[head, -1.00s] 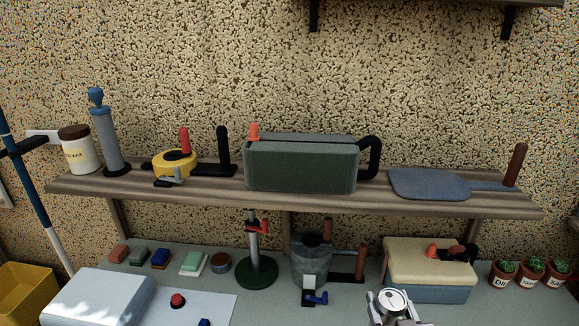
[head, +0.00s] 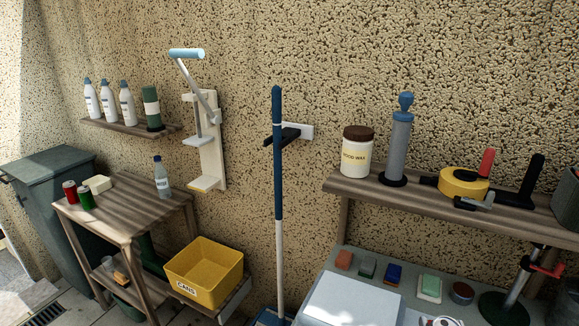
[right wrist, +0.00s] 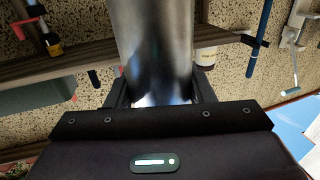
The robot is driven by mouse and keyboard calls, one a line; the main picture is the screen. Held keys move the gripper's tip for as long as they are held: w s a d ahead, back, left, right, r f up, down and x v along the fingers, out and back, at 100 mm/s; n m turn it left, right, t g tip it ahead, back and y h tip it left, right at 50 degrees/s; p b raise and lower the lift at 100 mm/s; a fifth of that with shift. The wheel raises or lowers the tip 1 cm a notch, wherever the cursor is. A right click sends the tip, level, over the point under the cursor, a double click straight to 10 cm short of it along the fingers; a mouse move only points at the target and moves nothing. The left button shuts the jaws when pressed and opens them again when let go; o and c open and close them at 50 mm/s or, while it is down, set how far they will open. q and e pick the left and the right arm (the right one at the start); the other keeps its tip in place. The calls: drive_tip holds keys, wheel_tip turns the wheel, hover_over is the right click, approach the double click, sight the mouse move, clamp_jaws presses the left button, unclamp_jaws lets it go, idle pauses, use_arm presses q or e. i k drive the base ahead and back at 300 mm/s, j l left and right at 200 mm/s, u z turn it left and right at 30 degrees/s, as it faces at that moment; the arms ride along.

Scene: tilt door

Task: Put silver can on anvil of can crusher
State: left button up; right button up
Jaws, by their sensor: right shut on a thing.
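The can crusher (head: 209,145) is fixed to the wall left of centre in the head view, a pale upright plate with its light blue handle (head: 186,54) raised. Its anvil (head: 205,184) is the small yellow-edged ledge at the bottom, and looks bare. The silver can (right wrist: 152,45) stands between the fingers of my right gripper (right wrist: 160,95), which is shut on it. In the head view only a sliver of the can and right gripper (head: 441,321) shows at the bottom edge, well right of the crusher. My left gripper is not in view.
A blue and white pole (head: 278,170) stands between the crusher and the shelf (head: 345,182) on the right. Below the crusher are a yellow cans bin (head: 205,272) and a wooden table (head: 125,208) with red and green cans and a bottle (head: 161,178).

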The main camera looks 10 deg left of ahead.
sight(204, 181)
drive_tip(key=i+j+u, duration=0.1)
drive_tip(key=j, duration=0.3)
drive_tip(key=i+j, duration=0.15)
drive_tip(key=j, duration=0.25)
drive_tip(key=i+j+u, duration=0.15)
drive_tip(key=j, duration=0.25)
drive_tip(key=i+j+u, duration=0.1)
drive_tip(key=j, duration=0.3)
drive_tip(key=i+j, duration=0.25)
drive_tip(key=i+j+u, duration=0.15)
drive_tip(key=j, duration=0.35)
drive_tip(key=i+u, duration=0.2)
drive_tip(key=i, duration=0.85)
drive_tip(key=j, duration=0.1)
